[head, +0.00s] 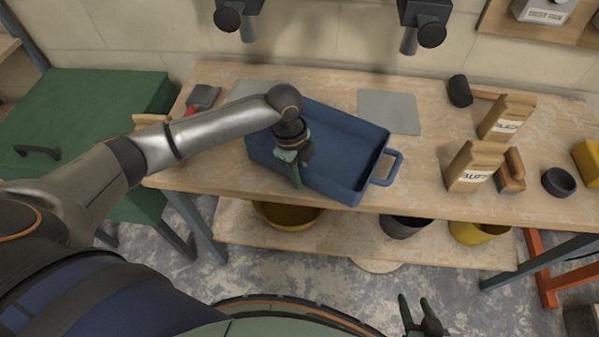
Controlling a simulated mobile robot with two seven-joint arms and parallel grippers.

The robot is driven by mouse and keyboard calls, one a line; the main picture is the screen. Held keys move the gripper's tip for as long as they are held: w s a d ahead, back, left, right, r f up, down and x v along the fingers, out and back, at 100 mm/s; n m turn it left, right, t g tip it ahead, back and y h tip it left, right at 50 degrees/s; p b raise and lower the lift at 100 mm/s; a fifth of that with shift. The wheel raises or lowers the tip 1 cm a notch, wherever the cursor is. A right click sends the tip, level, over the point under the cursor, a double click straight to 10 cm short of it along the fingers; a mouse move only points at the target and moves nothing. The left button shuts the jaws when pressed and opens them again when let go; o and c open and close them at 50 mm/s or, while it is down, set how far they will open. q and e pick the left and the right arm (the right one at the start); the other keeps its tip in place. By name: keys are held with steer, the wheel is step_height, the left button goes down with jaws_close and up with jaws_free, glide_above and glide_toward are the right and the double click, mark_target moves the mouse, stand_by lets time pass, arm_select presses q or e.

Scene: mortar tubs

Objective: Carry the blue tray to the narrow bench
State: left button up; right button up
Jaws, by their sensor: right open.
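The blue tray (340,146) lies flat on a wooden workbench (425,180). Its right handle (388,168) sticks out clear, while my arm hides part of its left side. My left gripper (295,178) points down over the near left part of the tray. Its fingers overlap in this view, so I cannot tell whether they are shut or touch the tray. My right gripper (414,298) is open and empty at the bottom, in front of the bench and well away from the tray. I cannot tell which surface is the narrow bench.
Paper bags (474,166), a wooden-backed brush (510,172), a black bowl (558,182) and a mallet (460,91) stand to the right. Grey sheets (389,111) lie behind the tray. Tubs (290,214) sit on the lower shelf. A green chest (75,115) stands left.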

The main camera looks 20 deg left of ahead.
arm_select(q)
steer(key=shift+o, duration=0.7)
steer(key=r, duration=0.4)
steer(key=a+r, duration=0.1)
steer(key=r, duration=0.7)
steer(key=shift+w+a+r+p, duration=0.1)
steer(key=shift+w+a+p, duration=0.05)
steer(key=shift+a+p, duration=0.25)
